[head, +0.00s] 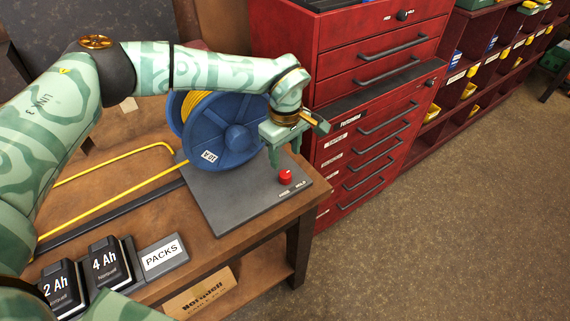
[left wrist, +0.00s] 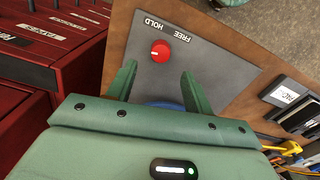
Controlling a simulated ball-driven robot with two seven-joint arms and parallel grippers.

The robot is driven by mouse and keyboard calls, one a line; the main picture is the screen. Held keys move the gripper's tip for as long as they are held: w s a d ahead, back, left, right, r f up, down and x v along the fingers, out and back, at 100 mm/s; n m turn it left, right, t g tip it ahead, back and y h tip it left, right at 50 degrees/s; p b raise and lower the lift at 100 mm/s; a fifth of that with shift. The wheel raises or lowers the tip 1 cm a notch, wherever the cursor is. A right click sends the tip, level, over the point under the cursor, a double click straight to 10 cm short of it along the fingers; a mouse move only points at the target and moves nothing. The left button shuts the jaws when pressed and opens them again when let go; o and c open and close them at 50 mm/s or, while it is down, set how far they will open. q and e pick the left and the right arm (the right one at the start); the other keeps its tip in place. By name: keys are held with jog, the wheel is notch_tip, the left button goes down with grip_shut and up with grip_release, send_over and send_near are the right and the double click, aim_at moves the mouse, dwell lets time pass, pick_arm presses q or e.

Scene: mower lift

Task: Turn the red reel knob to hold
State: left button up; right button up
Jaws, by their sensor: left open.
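The red reel knob (head: 285,176) stands on the dark grey base plate (head: 215,195), near its front right corner. FREE and HOLD labels are printed beside it. The knob also shows in the left wrist view (left wrist: 160,51), with a small pale mark on its top; I cannot tell surely which label it points to. The blue reel (head: 225,135) with yellow cord stands on the plate behind. My left gripper (head: 284,152) is open and empty, pointing down just above the knob. In the left wrist view its fingertips (left wrist: 158,70) are apart, with the knob beyond them.
A red tool cabinet (head: 365,150) with drawers stands close to the right of the wooden bench (head: 150,210). Black battery packs (head: 105,262) and a PACKS sign (head: 162,256) are at the front left. Yellow bars (head: 110,205) lie left of the reel. Open floor is at right.

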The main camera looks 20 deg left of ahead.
pick_arm(q)
notch_tip(320, 180, up, 9)
jog(key=shift+p, duration=0.45)
